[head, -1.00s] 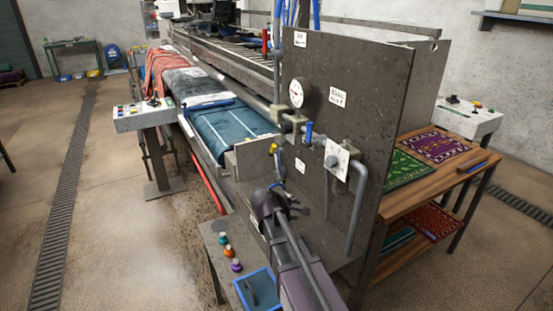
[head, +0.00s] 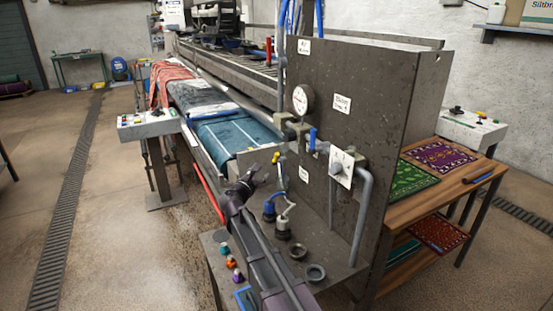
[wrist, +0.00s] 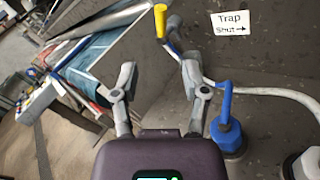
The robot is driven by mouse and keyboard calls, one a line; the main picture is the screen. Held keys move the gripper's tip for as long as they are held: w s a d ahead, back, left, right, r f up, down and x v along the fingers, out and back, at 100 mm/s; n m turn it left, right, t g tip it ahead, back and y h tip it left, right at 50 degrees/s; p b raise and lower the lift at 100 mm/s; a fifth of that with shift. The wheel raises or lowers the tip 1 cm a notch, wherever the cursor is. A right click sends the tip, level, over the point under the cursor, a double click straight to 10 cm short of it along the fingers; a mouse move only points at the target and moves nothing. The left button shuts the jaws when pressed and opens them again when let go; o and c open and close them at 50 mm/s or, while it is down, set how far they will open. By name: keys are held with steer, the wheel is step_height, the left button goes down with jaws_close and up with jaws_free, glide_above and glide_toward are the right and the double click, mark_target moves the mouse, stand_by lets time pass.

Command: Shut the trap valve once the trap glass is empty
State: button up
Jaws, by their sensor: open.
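The trap valve has a yellow handle (head: 276,157) on the dark panel, and its yellow grip (wrist: 160,22) also shows upright in the wrist view. A label (wrist: 231,23) beside it reads "Trap Shut" with an arrow to the right. My gripper (head: 262,176) is open and empty, just below and left of the handle. In the wrist view its spread fingers (wrist: 158,75) stand apart, with the handle beyond them. A blue-topped vessel (wrist: 227,135) with a pipe stands at right, possibly the trap glass; its contents cannot be made out.
A second vessel (head: 283,228) with a white hose stands close to my arm. A gauge (head: 303,99), a blue lever (head: 312,139) and grey pipes (head: 361,215) project from the panel. Blue-green fabric (head: 231,135) lies on the machine behind.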

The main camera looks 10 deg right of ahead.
mark_target(275, 157)
steer(key=shift+w+d, duration=0.1)
steer(key=x, duration=1.3)
steer(key=shift+w+d, duration=0.15)
steer(key=shift+d, duration=0.1)
jaws_close()
